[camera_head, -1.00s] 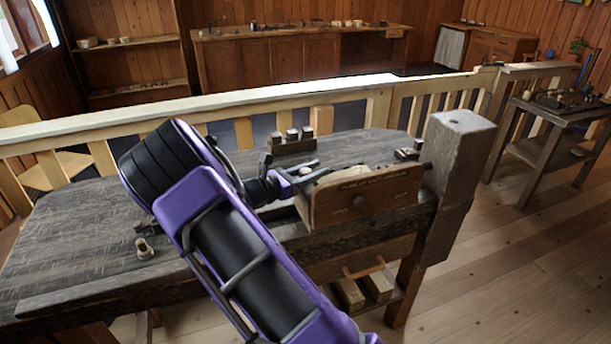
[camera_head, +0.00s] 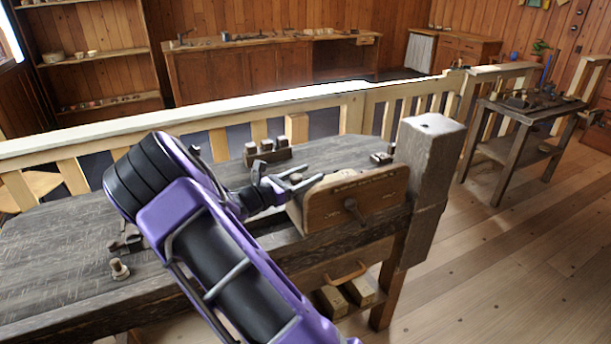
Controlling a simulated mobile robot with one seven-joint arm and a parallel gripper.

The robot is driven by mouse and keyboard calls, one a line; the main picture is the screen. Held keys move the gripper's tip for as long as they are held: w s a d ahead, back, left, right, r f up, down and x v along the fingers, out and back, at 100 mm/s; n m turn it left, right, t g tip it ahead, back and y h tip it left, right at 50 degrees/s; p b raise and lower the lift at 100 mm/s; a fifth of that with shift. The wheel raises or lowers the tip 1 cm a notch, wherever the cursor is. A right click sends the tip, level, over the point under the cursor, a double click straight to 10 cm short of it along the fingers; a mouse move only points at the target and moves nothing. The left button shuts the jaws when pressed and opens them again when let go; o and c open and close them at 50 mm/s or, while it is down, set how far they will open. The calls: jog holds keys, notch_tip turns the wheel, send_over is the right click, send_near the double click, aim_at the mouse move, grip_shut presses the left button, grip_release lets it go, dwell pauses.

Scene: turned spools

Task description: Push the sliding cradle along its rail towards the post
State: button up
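The sliding cradle (camera_head: 378,192) appears to be the brown wooden piece with a lettered front board and a dark crank-like knob, at the right end of the workbench. The post (camera_head: 432,165) is the thick grey squared timber just right of it. The cradle's right end is close to the post; I cannot tell if they touch. The rail is not clearly visible. Whether the fingertips touch the cradle is unclear.
The grey workbench (camera_head: 60,255) has a small peg (camera_head: 120,270) at its front left and a rack of blocks (camera_head: 268,150) behind my gripper. A small dark piece (camera_head: 382,158) lies near the post. A pale railing (camera_head: 220,113) runs behind the bench.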

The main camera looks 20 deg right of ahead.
jog(key=shift+o, duration=0.3)
jog(key=shift+a, duration=0.1)
jog(key=shift+a, duration=0.3)
jog(key=v, duration=1.6)
jog(key=shift+s+a, duration=0.2)
jog(key=shift+a, duration=0.1)
